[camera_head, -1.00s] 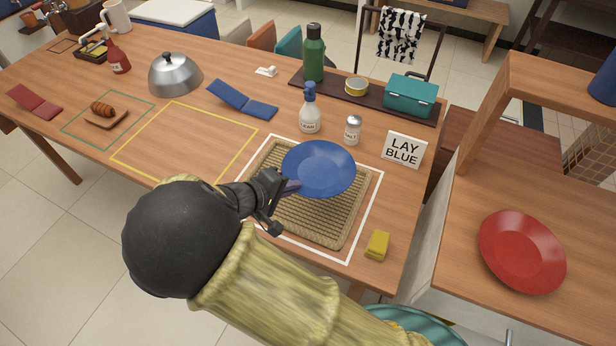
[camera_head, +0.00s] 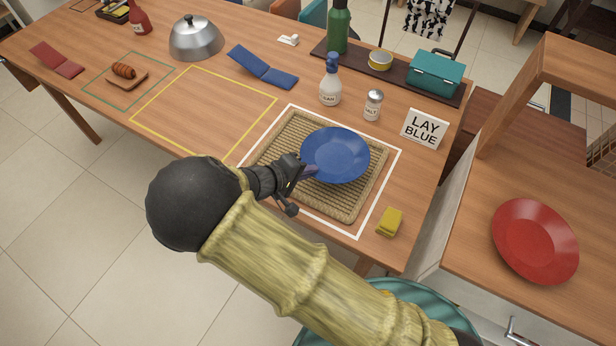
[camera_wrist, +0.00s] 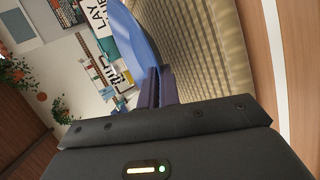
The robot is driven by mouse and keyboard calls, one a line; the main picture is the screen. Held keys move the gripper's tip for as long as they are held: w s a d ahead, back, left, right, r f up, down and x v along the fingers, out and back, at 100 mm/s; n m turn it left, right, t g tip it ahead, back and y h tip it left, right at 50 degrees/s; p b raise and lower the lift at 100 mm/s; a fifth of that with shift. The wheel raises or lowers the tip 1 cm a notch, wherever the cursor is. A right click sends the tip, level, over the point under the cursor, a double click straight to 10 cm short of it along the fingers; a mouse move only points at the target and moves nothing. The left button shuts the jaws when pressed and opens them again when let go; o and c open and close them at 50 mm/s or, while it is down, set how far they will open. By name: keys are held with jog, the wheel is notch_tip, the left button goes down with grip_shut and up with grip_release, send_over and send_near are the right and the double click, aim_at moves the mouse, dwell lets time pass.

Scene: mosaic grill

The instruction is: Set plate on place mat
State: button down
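The blue plate (camera_head: 335,154) is over the woven tan place mat (camera_head: 345,207), inside the white outlined area. My gripper (camera_head: 307,171) is at the plate's left rim and appears shut on it. In the wrist view the two purple fingers (camera_wrist: 161,85) are close together at the edge of the blue plate (camera_wrist: 138,38). The ribbed mat (camera_wrist: 205,50) lies close beside the plate there. The plate is near the mat, but I cannot tell whether its underside touches it.
A "LAY BLUE" sign (camera_head: 424,129), salt shaker (camera_head: 373,105) and white bottle (camera_head: 330,85) stand behind the mat. A yellow sponge (camera_head: 390,222) lies at its front right. A red plate (camera_head: 535,241) is on the right-hand counter. The yellow outlined area is empty.

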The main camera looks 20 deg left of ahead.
aim_at(308, 186)
jog(key=shift+f, duration=1.85)
jog(key=shift+f, duration=0.1)
jog(key=c, duration=1.9)
grip_release()
jog(key=v, duration=1.2)
jog(key=shift+b, duration=0.3)
jog(key=shift+w, duration=0.15)
